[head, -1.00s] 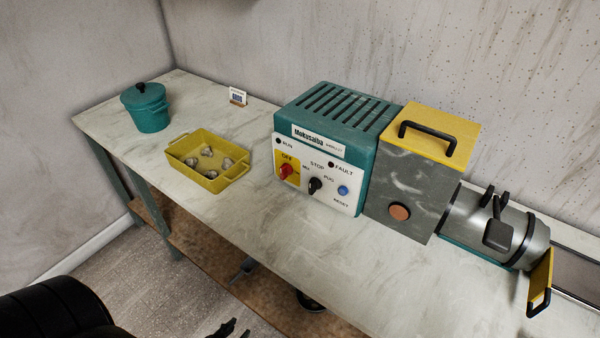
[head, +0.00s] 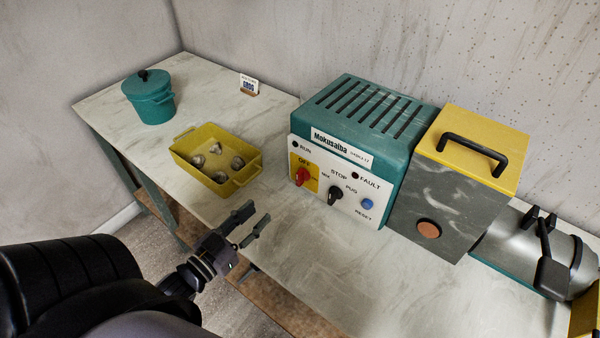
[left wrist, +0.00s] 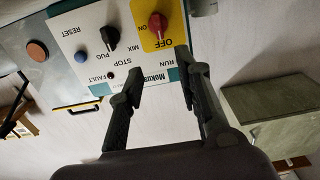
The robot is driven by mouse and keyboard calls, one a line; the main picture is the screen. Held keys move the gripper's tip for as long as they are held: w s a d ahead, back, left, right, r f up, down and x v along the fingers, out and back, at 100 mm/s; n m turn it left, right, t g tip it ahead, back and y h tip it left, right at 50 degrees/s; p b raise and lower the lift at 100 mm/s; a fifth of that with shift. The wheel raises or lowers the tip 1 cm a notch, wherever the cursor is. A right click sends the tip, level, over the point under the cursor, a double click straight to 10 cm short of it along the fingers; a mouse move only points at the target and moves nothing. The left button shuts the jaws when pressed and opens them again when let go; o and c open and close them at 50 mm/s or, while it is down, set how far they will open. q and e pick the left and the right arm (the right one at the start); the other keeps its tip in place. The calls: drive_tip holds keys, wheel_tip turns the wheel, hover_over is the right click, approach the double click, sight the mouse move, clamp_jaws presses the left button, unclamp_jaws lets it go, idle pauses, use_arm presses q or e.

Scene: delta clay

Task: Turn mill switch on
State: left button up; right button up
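The mill's teal control box (head: 352,115) stands on the bench, with a white front panel (head: 346,207). A red rotary switch (head: 303,177) sits on a yellow plate labelled OFF at the panel's left. It also shows, upside down, in the left wrist view (left wrist: 157,24), with OFF and ON labels. A black MIX/STOP/PUG knob (head: 335,195) and a blue reset button (head: 367,204) are beside it. My left gripper (head: 254,226) is open and empty, in front of the panel and left of the red switch, apart from it. In the left wrist view its fingers (left wrist: 158,75) point toward the panel. My right gripper is not in view.
A yellow tray (head: 184,160) with several lumps lies left of the box. A teal lidded pot (head: 149,98) and a small card (head: 249,86) stand farther back. A grey box with a yellow lid (head: 446,190) and a metal cylinder (head: 520,250) are right.

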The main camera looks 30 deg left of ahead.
use_arm(q)
drive_tip(key=p, duration=0.1)
approach(297, 176)
drive_tip(key=w, duration=0.3)
drive_tip(key=w+p, duration=0.1)
drive_tip(key=w, duration=0.4)
drive_tip(key=shift+w+d, duration=0.3)
drive_tip(key=shift+w, duration=0.45)
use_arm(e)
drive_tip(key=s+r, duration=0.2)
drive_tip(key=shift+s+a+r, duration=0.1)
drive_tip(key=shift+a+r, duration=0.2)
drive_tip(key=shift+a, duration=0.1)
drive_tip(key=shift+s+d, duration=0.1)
use_arm(q)
drive_tip(key=shift+c, duration=0.6)
clamp_jaws()
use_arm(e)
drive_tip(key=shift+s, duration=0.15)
